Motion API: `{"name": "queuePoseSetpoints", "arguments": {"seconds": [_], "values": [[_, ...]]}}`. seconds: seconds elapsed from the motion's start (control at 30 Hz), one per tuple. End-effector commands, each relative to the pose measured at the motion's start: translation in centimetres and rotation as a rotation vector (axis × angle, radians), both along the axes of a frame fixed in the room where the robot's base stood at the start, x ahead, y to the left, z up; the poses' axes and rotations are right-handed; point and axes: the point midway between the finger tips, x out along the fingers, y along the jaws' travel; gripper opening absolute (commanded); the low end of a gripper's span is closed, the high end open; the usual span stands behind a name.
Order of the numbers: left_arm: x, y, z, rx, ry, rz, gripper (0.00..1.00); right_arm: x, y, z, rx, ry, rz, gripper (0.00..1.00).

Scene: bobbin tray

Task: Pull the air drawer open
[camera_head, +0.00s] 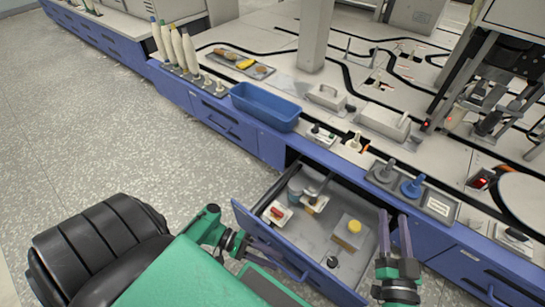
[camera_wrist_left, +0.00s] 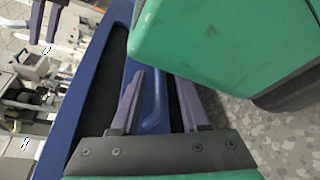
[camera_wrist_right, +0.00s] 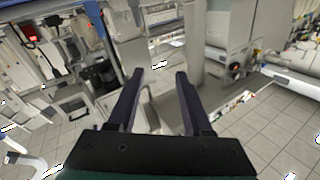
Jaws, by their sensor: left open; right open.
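A blue drawer (camera_head: 255,224) stands pulled out of the bench front in the head view, its grey inside showing. Whether it is labelled as the air drawer cannot be read. Its blue bar handle (camera_head: 293,270) is on the outer face. My left gripper (camera_head: 283,266) is at this handle. In the left wrist view the handle (camera_wrist_left: 155,110) lies between the spread fingers of my left gripper (camera_wrist_left: 157,80), with no clear grip on it. My right gripper (camera_head: 393,215) is above the drawer's right side, fingers pointing away from me, open and empty; it also shows in the right wrist view (camera_wrist_right: 157,75).
The drawer holds a yellow-topped block (camera_head: 350,232), a red-topped piece (camera_head: 277,212), a grey cylinder (camera_head: 297,188) and a black knob (camera_head: 332,262). A blue bin (camera_head: 265,107) and white bobbins (camera_head: 179,50) stand on the bench. Open floor lies left.

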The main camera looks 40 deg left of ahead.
Motion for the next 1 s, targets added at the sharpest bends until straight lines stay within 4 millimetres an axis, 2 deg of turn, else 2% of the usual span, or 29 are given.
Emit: {"name": "queuePoseSetpoints", "arguments": {"seconds": [0.07,0.13,0.2,0.37,0.5,0.6,1.0], "values": [[-0.2,1.0,0.3,0.002,0.001,0.001,0.45,-0.2,0.0,-0.3,0.0,0.016,0.002,0.5],[-0.5,2.2,0.6,0.003,0.001,0.002,0.45,-2.1,0.1,-3.7,-0.02,0.116,0.016,0.5],[-1.0,3.9,1.0,0.004,0.002,0.002,0.45,-3.6,0.3,-6.1,-0.034,0.189,0.03,0.5],[-2.2,8.4,1.9,0.004,0.001,0.003,0.45,-5.6,0.4,-8.8,-0.044,0.276,0.044,0.5],[-3.1,11.6,2.5,0.002,0.002,0.001,0.45,-4.9,0.4,-8.2,-0.04,0.251,0.039,0.5],[-3.5,12.7,2.8,0.001,0.001,0.001,0.45,-4.2,0.4,-7.2,-0.036,0.22,0.035,0.5],[-3.6,13.1,3.0,0.0,0.0,0.0,0.45,-3.9,0.4,-6.7,-0.034,0.206,0.033,0.5]]}}
